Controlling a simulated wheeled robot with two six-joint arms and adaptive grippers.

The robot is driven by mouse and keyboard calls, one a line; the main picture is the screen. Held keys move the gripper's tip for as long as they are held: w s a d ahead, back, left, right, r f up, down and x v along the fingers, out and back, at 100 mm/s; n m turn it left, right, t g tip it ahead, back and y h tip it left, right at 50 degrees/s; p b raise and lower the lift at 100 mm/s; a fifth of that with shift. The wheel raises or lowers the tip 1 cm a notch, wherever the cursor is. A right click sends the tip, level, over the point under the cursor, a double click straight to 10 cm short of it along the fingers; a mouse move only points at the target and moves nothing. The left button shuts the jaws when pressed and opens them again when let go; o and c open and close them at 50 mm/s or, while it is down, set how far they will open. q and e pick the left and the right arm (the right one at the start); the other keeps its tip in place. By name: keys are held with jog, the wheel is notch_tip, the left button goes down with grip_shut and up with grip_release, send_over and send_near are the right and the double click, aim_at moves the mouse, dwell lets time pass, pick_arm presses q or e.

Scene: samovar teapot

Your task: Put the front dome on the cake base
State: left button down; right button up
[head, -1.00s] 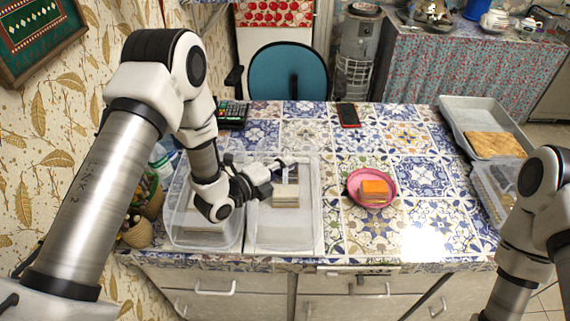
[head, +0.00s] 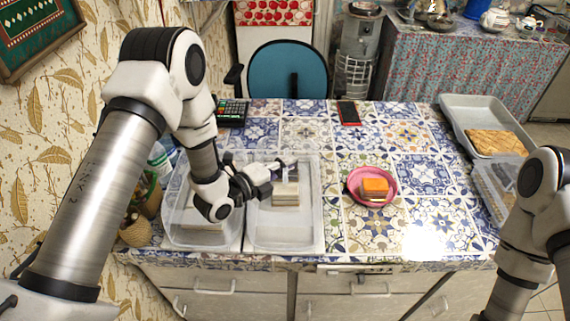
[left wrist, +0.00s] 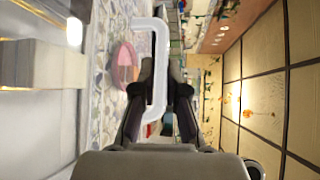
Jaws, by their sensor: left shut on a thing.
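My left gripper (head: 278,172) is over the clear box-like dome or container (head: 310,235) at the front left of the table. In the left wrist view the fingers (left wrist: 160,110) are shut on a white U-shaped handle (left wrist: 158,40). A pale layered block (head: 286,198) shows within the clear outline, just below the gripper. I cannot tell whether the handle's clear part is lifted. A pink plate (head: 352,190) with an orange-topped cake piece (head: 375,187) stands uncovered to the right; I cannot tell which thing is the cake base. My right gripper is out of view.
A second clear container (head: 185,235) stands at the left, partly behind my left arm. A phone (head: 348,113) and a calculator (head: 232,112) lie at the back. A grey tray (head: 460,115) with pastry (head: 495,143) is at the right.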

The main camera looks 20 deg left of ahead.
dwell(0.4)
pick_arm(q)
jog(key=shift+f, duration=0.1)
dwell(0.3)
jog(key=c, duration=1.1)
grip_release()
jog(key=shift+c, duration=0.2)
jog(key=shift+s, duration=0.1)
